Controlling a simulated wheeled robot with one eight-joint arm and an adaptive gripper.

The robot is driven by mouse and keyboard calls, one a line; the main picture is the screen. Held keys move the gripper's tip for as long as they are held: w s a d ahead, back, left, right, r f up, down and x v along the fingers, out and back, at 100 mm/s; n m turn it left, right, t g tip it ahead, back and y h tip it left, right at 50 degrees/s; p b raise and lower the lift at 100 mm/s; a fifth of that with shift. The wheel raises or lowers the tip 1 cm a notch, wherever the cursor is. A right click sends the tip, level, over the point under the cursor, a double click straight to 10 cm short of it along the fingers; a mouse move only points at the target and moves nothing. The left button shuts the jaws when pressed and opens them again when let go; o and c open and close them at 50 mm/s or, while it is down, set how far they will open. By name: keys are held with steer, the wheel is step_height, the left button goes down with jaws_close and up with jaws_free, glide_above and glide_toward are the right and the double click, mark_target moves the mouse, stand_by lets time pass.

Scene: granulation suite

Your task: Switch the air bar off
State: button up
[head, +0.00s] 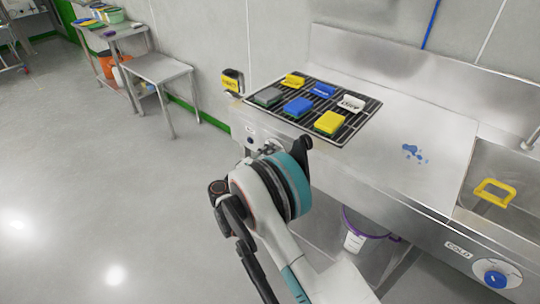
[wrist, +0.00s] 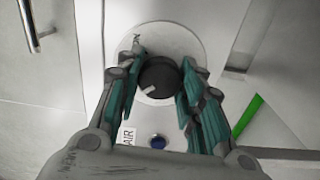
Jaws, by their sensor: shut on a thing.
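In the wrist view, a round black knob (wrist: 158,78) with a white pointer mark sits on a pale round dial plate (wrist: 185,35). The pointer aims to the lower left. Dark lettering at the plate's upper left is partly hidden by a finger. A label reading AIR (wrist: 128,136) is below left of the knob. My gripper (wrist: 163,75) is shut on the knob, with a teal-padded finger on each side. In the head view my arm hides most of this contact at the counter's left front.
A black slotted grille (head: 304,87) with several coloured blocks lies on the steel counter (head: 400,160). A blue button (wrist: 157,141) is below the knob. A COLD dial (head: 496,273) is at right, near the sink. Open floor (head: 90,190) lies left.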

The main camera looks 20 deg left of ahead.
steer(key=shift+a+n, duration=0.1)
steer(key=shift+n, duration=0.4)
steer(key=o, duration=1.1)
steer(key=v, duration=1.2)
